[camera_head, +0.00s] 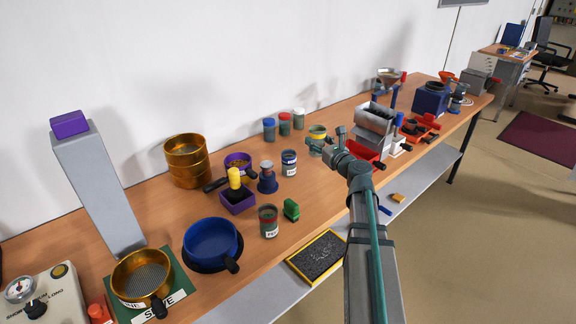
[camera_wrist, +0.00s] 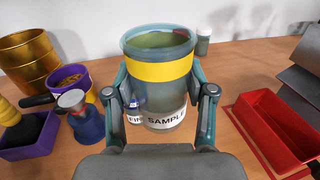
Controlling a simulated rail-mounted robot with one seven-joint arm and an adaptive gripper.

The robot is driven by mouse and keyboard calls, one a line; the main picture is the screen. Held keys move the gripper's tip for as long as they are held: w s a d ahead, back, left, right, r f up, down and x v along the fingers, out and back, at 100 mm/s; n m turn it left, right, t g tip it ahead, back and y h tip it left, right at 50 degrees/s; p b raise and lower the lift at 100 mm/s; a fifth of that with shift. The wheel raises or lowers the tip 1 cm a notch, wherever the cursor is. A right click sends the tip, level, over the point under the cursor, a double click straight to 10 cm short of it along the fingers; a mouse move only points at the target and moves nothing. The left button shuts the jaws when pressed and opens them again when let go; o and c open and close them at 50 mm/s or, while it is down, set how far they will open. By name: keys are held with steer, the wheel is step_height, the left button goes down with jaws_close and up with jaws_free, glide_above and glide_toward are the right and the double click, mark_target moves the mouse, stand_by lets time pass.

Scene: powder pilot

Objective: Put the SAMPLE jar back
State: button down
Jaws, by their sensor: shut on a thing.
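The SAMPLE jar is a grey jar with a yellow band, an open top and a white label reading SAMPLE. In the wrist view the jar (camera_wrist: 160,72) stands upright between my two fingers, and my gripper (camera_wrist: 160,115) is shut on it. Something greenish shows inside its mouth. In the head view the jar (camera_head: 317,131) shows just beyond my gripper (camera_head: 325,146), partly hidden by it. I cannot tell whether its base touches the table.
A blue-banded jar (camera_head: 289,163) stands to the left, its FINE label partly hidden in the wrist view. Several jars, including a red one (camera_head: 284,124), stand at the back. A red tray (camera_wrist: 277,128) and a grey machine (camera_head: 374,125) lie right. A blue-and-red stamp-like tool (camera_head: 267,178) stands left.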

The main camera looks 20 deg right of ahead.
steer(key=w+d+f, duration=0.1)
steer(key=w+f, duration=0.2)
steer(key=w, duration=0.1)
steer(key=w+d+f, duration=0.2)
steer(key=w+f, duration=0.1)
steer(key=w, duration=0.1)
steer(key=w+d+f, duration=0.1)
steer(key=w+f, duration=0.2)
steer(key=w, duration=0.2)
steer(key=shift+d+f, duration=0.25)
steer(key=shift+d, duration=0.15)
steer(key=shift+w+f, duration=0.15)
steer(key=shift+f, duration=1.55)
steer(key=shift+f, duration=0.25)
steer(key=shift+c, duration=1.9)
jaws_free()
steer(key=shift+r, duration=0.1)
